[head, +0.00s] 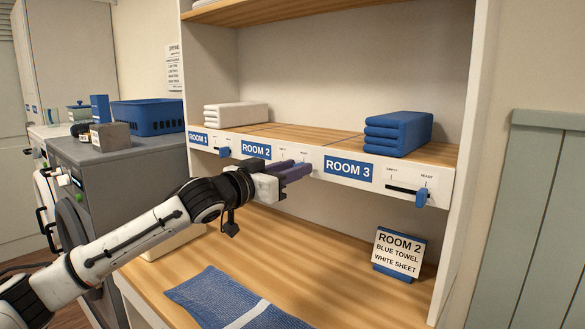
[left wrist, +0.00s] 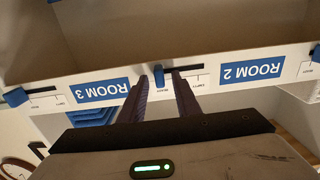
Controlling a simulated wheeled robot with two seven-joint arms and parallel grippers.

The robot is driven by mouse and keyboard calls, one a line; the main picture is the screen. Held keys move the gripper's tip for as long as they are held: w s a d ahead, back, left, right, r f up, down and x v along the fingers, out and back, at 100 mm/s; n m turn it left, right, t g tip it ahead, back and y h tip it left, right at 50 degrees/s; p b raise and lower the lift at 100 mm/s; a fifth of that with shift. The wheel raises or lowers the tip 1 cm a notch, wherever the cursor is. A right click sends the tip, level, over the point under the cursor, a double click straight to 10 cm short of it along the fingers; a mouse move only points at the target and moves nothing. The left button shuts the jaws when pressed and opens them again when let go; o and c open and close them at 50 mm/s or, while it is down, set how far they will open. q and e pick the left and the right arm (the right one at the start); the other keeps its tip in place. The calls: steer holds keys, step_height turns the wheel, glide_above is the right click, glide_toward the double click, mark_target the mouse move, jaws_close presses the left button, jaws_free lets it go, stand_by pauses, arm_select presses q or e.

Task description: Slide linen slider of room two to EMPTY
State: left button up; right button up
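The room two slider is a blue knob (left wrist: 158,76) in a dark slot on the white shelf front, between the ROOM 2 label (left wrist: 251,70) and the ROOM 3 label (left wrist: 102,91). In the left wrist view, which shows the labels upside down, the knob sits at the slot's left, READY end, with EMPTY to its right. My left gripper (left wrist: 161,80) is open, its dark fingers either side of the knob with gaps visible. In the head view my left gripper (head: 302,170) hides the knob and most of the slot. My right gripper is out of view.
The room three slider (head: 422,197) is at READY, below folded blue towels (head: 398,133). The room one slider (head: 224,152) is left of ROOM 2. A blue towel (head: 225,298) and a ROOM 2 card (head: 398,252) are on the wooden counter (head: 310,265) below.

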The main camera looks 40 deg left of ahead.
arm_select(q)
jaws_close()
steer(key=a+p, duration=0.2)
steer(key=a, duration=0.1)
steer(key=a+p, duration=0.2)
steer(key=a, duration=0.1)
steer(key=shift+w+a+r+p, duration=0.15)
steer(key=shift+w+p, duration=0.05)
steer(key=shift+p, duration=0.1)
steer(key=shift+a, duration=0.35)
jaws_free()
steer(key=shift+a, duration=0.1)
